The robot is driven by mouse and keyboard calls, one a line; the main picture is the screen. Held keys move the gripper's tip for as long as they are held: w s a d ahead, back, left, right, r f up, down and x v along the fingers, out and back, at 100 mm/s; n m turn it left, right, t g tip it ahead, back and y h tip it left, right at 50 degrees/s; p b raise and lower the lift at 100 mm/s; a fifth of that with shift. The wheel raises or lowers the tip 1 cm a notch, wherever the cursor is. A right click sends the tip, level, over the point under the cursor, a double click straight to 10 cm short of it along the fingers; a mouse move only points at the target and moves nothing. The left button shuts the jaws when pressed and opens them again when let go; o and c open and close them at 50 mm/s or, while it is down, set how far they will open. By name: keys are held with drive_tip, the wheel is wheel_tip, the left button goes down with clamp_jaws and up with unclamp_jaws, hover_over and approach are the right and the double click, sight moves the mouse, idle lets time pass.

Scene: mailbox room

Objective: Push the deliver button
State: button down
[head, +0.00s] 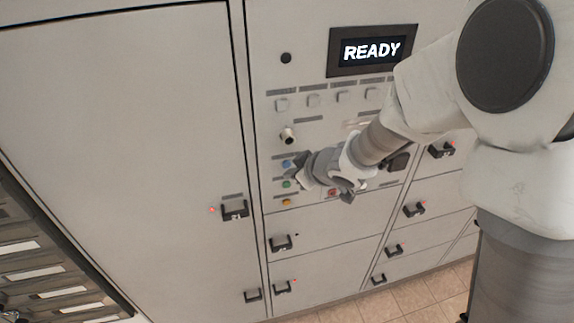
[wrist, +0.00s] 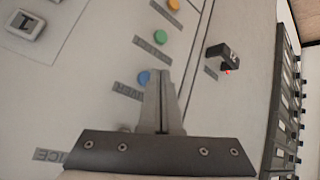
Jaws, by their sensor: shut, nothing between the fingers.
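A column of round buttons sits on the panel: a blue button (head: 287,164), a green button (head: 286,183) and an orange button (head: 286,202). The wrist view also shows the blue (wrist: 144,78), green (wrist: 160,37) and orange (wrist: 173,5) ones. My gripper (head: 299,166) is shut and empty, in front of the panel near the blue button. In the wrist view its fingertips (wrist: 165,73) appear just right of the blue button. I cannot tell whether they touch the panel.
A screen (head: 370,51) reads READY above the panel. A red button (head: 332,191) lies right of the column, partly behind my gripper. A locker handle (head: 235,210) with a red light sticks out at left. More handled doors (head: 281,242) lie below.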

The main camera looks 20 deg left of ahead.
drive_tip(key=shift+w, duration=0.1)
idle(0.3)
drive_tip(key=shift+w+a, duration=0.25)
drive_tip(key=shift+w, duration=0.05)
drive_tip(key=shift+w+a+p, duration=0.15)
drive_tip(key=shift+w+p, duration=0.2)
drive_tip(key=shift+p, duration=0.1)
idle(0.6)
drive_tip(key=shift+s, duration=0.15)
drive_tip(key=shift+s+d, duration=0.4)
drive_tip(key=shift+s, duration=0.2)
drive_tip(key=shift+s+d+b, duration=0.25)
drive_tip(key=shift+s+d, duration=0.2)
drive_tip(key=shift+s, duration=0.25)
drive_tip(key=shift+s+d+b, duration=0.2)
drive_tip(key=shift+s+d, duration=0.2)
drive_tip(key=shift+s, duration=0.35)
drive_tip(key=shift+s+d+b, duration=0.25)
drive_tip(key=shift+s+d, duration=0.2)
drive_tip(key=shift+s, duration=0.25)
